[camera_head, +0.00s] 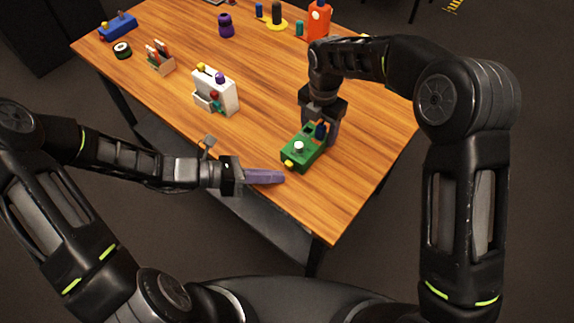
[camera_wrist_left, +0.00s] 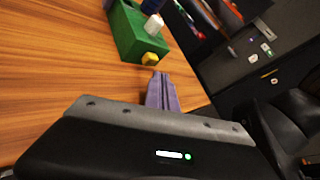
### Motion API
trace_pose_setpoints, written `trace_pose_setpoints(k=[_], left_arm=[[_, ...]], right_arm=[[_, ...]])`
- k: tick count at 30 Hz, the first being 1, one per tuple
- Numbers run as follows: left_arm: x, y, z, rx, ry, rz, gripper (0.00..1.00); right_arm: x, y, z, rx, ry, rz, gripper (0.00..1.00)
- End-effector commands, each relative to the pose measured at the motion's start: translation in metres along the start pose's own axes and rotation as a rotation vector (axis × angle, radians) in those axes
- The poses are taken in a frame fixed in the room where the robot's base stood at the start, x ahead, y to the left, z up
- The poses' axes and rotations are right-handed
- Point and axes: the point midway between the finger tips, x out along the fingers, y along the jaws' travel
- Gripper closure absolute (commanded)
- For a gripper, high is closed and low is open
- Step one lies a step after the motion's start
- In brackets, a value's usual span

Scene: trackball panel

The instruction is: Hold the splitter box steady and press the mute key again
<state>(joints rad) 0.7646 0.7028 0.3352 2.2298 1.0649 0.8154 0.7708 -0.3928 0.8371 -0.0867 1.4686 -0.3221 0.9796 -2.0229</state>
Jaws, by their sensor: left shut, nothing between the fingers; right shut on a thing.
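The green splitter box (camera_head: 312,155) sits near the table's front right edge; it also shows in the left wrist view (camera_wrist_left: 128,35). It carries a white knob (camera_head: 298,146), a dark blue knob (camera_head: 320,130) and a yellow key (camera_head: 288,164) on its near end. I take the yellow key as the mute key. My right gripper (camera_head: 322,128) is shut on the box's far end from above; its exact contact is partly hidden. My left gripper (camera_head: 280,177), with purple fingers, is shut and empty. Its tips (camera_wrist_left: 160,77) point toward the yellow key, with a small gap.
A white panel box (camera_head: 225,94) with coloured knobs stands left of the green box. A small rack (camera_head: 161,65), a purple piece (camera_head: 226,27), a blue box (camera_head: 117,27) and an orange bottle (camera_head: 319,20) stand farther back. The wood right of the green box is clear.

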Motion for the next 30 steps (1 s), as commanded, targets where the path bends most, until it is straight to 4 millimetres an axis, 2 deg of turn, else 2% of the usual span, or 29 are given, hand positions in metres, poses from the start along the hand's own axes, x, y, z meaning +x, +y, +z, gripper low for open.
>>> trace_pose_setpoints(k=[5, 18, 30], left_arm=[[-0.005, -0.003, -0.003, -0.001, 0.0, 0.001, 1.0], [-0.033, -0.023, -0.024, -0.001, 0.0, 0.001, 1.0], [-0.035, -0.025, -0.025, 0.0, 0.0, -0.001, 1.0]], right_arm=[[0.0, 0.0, 0.0, 0.0, 0.0, 0.001, 0.82], [0.0, 0.0, 0.0, 0.0, 0.0, 0.001, 0.82], [0.0, 0.0, 0.0, 0.0, 0.0, 0.001, 0.82]])
